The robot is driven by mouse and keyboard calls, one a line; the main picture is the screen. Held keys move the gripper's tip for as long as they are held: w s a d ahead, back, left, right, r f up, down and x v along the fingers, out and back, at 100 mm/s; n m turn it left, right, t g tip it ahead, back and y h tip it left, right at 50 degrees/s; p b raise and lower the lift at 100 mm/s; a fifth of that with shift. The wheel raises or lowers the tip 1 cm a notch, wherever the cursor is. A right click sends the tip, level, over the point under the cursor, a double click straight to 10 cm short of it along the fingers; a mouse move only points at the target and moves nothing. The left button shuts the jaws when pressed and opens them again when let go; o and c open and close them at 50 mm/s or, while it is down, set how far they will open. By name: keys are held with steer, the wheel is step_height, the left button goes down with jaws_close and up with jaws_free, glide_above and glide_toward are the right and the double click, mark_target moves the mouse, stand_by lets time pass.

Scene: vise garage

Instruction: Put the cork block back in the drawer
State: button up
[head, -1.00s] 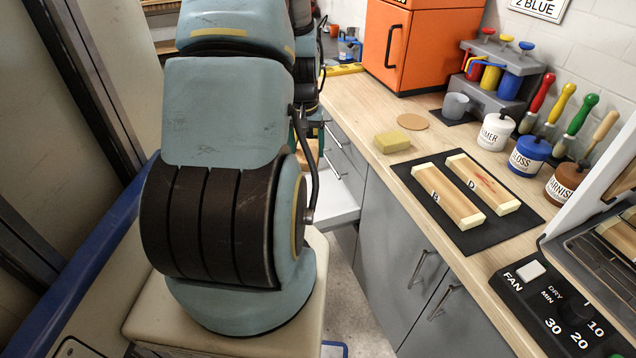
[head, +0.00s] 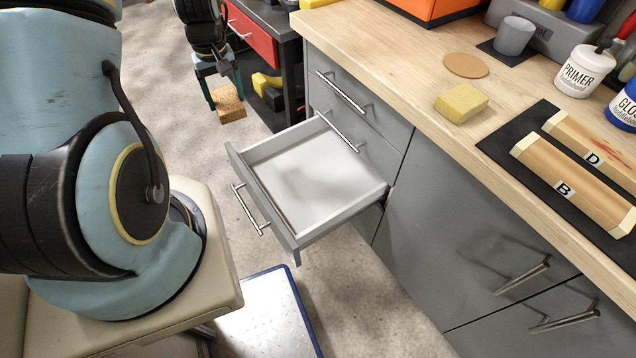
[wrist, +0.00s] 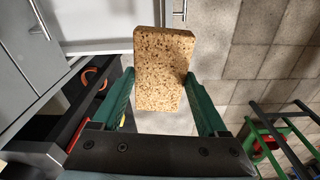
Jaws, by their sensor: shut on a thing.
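My gripper (head: 212,98) is shut on the cork block (head: 228,104), a speckled tan brick, beyond the open drawer in the head view. In the wrist view the cork block (wrist: 162,70) sits between the green fingers of my gripper (wrist: 160,100) and sticks out past their tips. The grey drawer (head: 375,199) is pulled out from the cabinet under the worktop. Its white floor is bare where I see it. The block is outside the drawer, to its upper left in the head view.
The worktop (head: 425,55) holds a yellow sponge (head: 461,102), a round cork coaster (head: 466,65) and wooden blocks on a black mat (head: 520,150). A red-fronted unit (head: 250,35) stands beyond the drawer. Open floor (head: 180,130) lies left of the drawer.

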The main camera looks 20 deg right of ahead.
steer(key=s+d+f+b, duration=0.3)
steer(key=d+f+b, duration=0.2)
steer(key=d+f, duration=0.1)
steer(key=s+d+f+b, duration=0.4)
steer(key=d+f+b, duration=0.1)
steer(key=d+f, duration=0.15)
steer(key=n+b, duration=0.1)
steer(key=b, duration=0.6)
glide_above(325, 190)
step_height(325, 190, down, 7)
steer(key=f, duration=0.9)
steer(key=shift+s+f, duration=0.15)
steer(key=shift+s, duration=0.05)
steer(key=shift+f, duration=0.15)
steer(key=o, duration=1.5)
